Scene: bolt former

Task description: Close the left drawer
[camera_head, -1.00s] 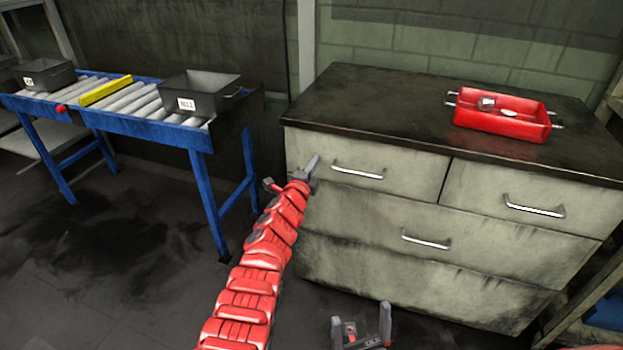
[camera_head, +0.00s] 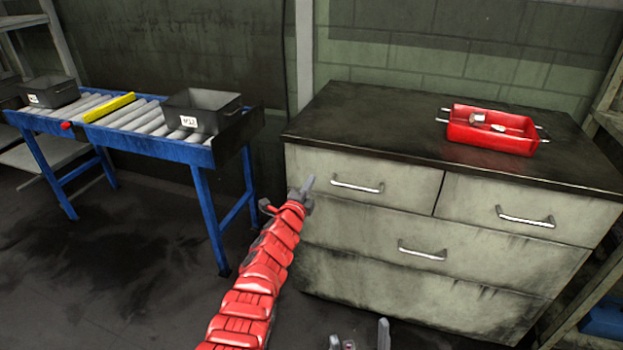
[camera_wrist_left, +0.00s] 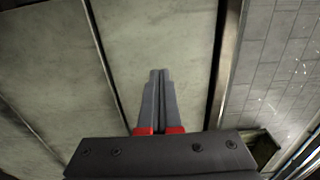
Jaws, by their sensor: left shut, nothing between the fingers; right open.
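The left drawer (camera_head: 395,192) is the upper left one in the grey cabinet, with a silver bar handle (camera_head: 357,184). Its front looks flush with the cabinet face in the head view. My left gripper (camera_head: 309,183) is shut and empty, in front of the drawer's left part, left of the handle. In the left wrist view its fingers (camera_wrist_left: 158,100) are together and point at the pale drawer front (camera_wrist_left: 160,40); I cannot tell whether they touch it. My right gripper (camera_head: 362,340) is open and empty, low at the bottom edge, partly cut off.
The upper right drawer (camera_head: 480,208) and the wide lower drawer (camera_head: 360,237) look shut. A red tray (camera_head: 490,140) with small items stands on the cabinet top (camera_head: 370,115). A blue roller conveyor (camera_head: 150,143) with dark bins stands at left. The floor between is clear.

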